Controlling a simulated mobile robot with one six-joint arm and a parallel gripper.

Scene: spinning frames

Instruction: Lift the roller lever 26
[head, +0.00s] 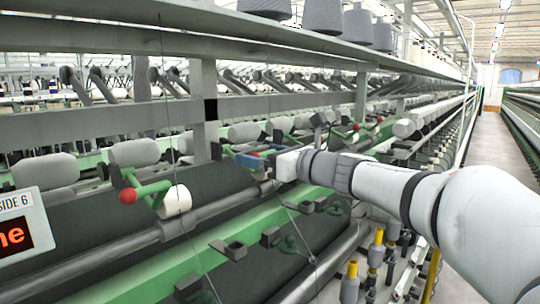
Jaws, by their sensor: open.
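My gripper (240,157) reaches in from the right, its blue fingers pointing left among the spinning positions. The jaws are open. A green lever part (227,150) shows right at the fingertips; I cannot tell whether they touch it, and my gripper hides much of that position. A nearer roller lever (152,188) has a green arm, a red ball knob (128,196) and a white roller (176,201); it stands apart, to the left of my gripper. No number shows on the levers, so I cannot tell which one is 26.
Grey rollers (134,152) line the frame behind the levers. A grey beam (85,130) and an upright post (203,100) stand close behind my gripper. Bobbins with yellow tops (350,284) stand below my arm. A clear aisle (493,150) runs at the right.

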